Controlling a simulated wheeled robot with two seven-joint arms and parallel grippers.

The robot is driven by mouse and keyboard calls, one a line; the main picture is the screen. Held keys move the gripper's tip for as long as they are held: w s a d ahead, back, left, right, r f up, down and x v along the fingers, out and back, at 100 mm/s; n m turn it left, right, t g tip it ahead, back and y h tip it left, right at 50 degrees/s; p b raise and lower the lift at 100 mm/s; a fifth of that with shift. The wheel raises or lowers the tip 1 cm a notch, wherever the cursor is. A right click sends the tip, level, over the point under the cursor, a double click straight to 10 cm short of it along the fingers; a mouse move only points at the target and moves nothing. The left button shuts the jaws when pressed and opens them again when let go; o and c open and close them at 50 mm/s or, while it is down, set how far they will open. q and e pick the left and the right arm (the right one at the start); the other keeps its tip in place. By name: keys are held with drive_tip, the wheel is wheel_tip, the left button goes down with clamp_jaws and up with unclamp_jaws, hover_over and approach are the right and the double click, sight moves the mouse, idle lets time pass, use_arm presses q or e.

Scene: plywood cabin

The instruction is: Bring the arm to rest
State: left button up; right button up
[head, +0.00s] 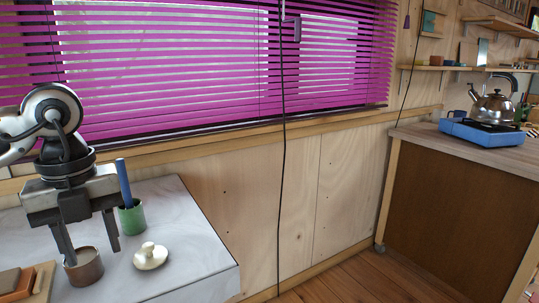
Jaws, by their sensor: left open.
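My left gripper (92,242) points down over the left part of the pale table (200,262). Its two fingers are apart. One finger is at the brown pot (85,268) and seems to overlap its rim; I cannot tell whether it touches. My right gripper is not in view.
A green cup (132,217) holding a blue stick (123,183) stands behind. Wooden pieces (27,283) lie front left. A kettle (493,106) on a blue stove (482,132) stands far right.

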use_arm(q)
drive_tip(key=s+d+f+m+g+h, duration=0.2)
drive_tip(key=s+d+f+m+h, duration=0.15)
drive_tip(key=d, duration=0.55)
drive_tip(key=s+d+f+m+g+h, duration=0.25)
drive_tip(key=d+h, duration=0.25)
drive_tip(key=d, duration=0.4)
drive_tip(key=d+r+n+t+h, duration=0.3)
drive_tip(key=d+r+n+h, duration=0.15)
drive_tip(key=d+h, duration=0.7)
drive_tip(key=w+a+f+n+t+y, duration=0.3)
drive_tip(key=a+f+n+t+y, duration=0.3)
drive_tip(key=n+t, duration=0.4)
drive_tip(key=w+a+f+n+t+y, duration=0.3)
drive_tip(key=a+f+n+t, duration=0.2)
drive_tip(key=f+n+t, duration=0.5)
drive_tip(key=s+a+f+n+g+y, duration=0.3)
drive_tip(key=s+f, duration=0.3)
drive_tip(key=f, duration=0.2)
drive_tip(key=s+a+f+n+g+y, duration=0.4)
drive_tip(key=s+f+n+g, duration=0.1)
drive_tip(key=f, duration=0.4)
drive_tip(key=shift+s+y, duration=0.4)
drive_tip(key=shift+s, duration=0.25)
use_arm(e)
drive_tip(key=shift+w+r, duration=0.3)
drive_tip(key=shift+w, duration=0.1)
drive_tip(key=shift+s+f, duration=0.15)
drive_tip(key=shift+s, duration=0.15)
